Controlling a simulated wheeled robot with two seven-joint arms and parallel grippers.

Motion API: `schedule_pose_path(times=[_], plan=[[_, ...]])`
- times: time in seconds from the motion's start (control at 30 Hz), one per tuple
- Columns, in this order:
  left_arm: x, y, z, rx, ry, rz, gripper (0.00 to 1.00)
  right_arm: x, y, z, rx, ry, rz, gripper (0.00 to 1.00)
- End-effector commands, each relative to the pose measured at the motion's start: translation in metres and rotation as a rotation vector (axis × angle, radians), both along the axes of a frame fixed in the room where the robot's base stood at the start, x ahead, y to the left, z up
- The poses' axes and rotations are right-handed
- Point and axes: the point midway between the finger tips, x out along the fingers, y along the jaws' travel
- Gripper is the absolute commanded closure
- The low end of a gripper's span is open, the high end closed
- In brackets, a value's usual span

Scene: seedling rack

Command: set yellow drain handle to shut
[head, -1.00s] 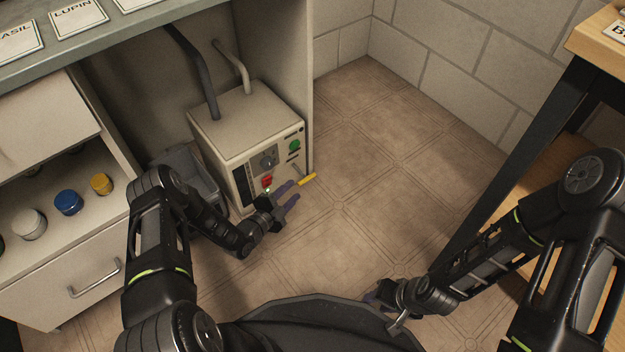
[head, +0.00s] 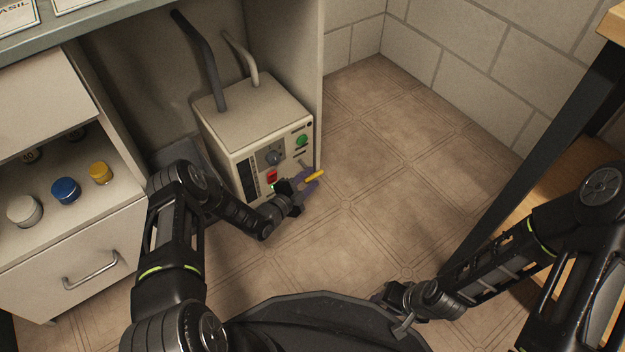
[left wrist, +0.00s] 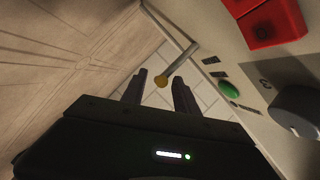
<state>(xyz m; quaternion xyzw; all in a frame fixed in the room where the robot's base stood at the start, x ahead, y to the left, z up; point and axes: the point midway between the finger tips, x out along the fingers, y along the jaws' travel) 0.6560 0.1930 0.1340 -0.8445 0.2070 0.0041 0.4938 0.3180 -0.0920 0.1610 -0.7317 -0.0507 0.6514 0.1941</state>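Any open or shut marks by the handle are too small to read. My right gripper (head: 384,291) is low near the floor, partly hidden, away from the box.
A cabinet panel (head: 290,45) rises beside the box. Floor to the right (head: 390,150) is clear.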

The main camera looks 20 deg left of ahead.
Motion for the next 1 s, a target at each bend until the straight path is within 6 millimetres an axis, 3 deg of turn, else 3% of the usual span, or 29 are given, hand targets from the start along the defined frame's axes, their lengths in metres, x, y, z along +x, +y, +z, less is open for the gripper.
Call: schedule_pose_path(times=[0.2, 0.47, 0.9, 1.0], plan=[[0.017, -0.006, -0.005, -0.001, 0.000, 0.001, 0.64, 0.002, -0.001, -0.009, 0.002, -0.002, -0.001, 0.64], [0.018, -0.007, -0.004, -0.001, 0.001, 0.001, 0.64, 0.002, -0.001, -0.008, 0.002, -0.002, -0.001, 0.64], [0.017, -0.006, -0.004, -0.001, 0.001, 0.001, 1.00, 0.002, -0.001, -0.008, 0.001, -0.002, -0.002, 0.64], [0.017, -0.006, -0.004, -0.001, 0.001, 0.001, 1.00, 0.002, -0.001, -0.008, 0.001, -0.002, -0.002, 0.64]])
